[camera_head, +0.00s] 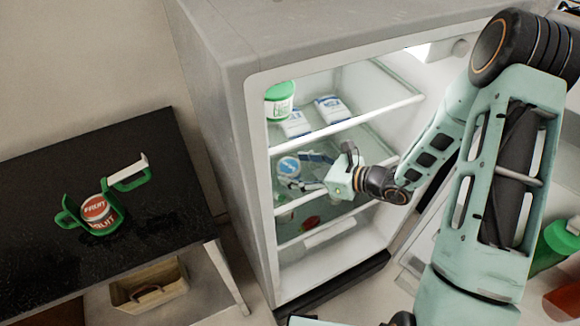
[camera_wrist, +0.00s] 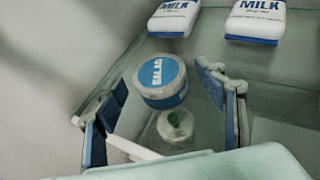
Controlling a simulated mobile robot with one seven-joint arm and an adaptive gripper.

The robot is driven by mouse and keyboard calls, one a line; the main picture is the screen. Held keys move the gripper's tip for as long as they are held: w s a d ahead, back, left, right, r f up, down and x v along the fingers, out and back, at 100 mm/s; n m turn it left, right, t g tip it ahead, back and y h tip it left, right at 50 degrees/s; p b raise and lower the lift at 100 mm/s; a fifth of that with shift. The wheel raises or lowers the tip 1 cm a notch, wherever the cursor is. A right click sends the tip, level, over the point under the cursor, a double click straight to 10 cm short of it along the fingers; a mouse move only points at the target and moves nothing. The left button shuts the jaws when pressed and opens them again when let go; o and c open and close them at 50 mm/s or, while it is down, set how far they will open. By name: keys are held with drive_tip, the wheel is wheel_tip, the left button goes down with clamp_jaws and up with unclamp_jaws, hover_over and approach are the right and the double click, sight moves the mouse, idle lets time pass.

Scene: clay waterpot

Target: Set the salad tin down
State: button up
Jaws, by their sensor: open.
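The salad tin (camera_wrist: 162,82) is a short round tin with a blue lid marked SALAD. It is inside the fridge, below the upper shelf, and also shows in the head view (camera_head: 288,166). It appears to sit on a glass shelf, though its bottom contact is not clear. My gripper (camera_head: 300,184) reaches into the fridge from the right at the tin. In the wrist view my gripper (camera_wrist: 163,103) is open, with one blue-padded finger on each side of the tin and visible gaps between.
A pale round item with a green spot (camera_wrist: 175,127) shows near the tin. Shelf rails (camera_head: 345,128) cross the opening. A black table (camera_head: 150,150) at left holds a green holder (camera_head: 66,221) with a fruit tin (camera_head: 95,209).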

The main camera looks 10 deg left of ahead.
drive_tip(key=v, duration=0.9)
drive_tip(key=shift+p, duration=0.4)
drive_tip(key=shift+d, duration=0.2)
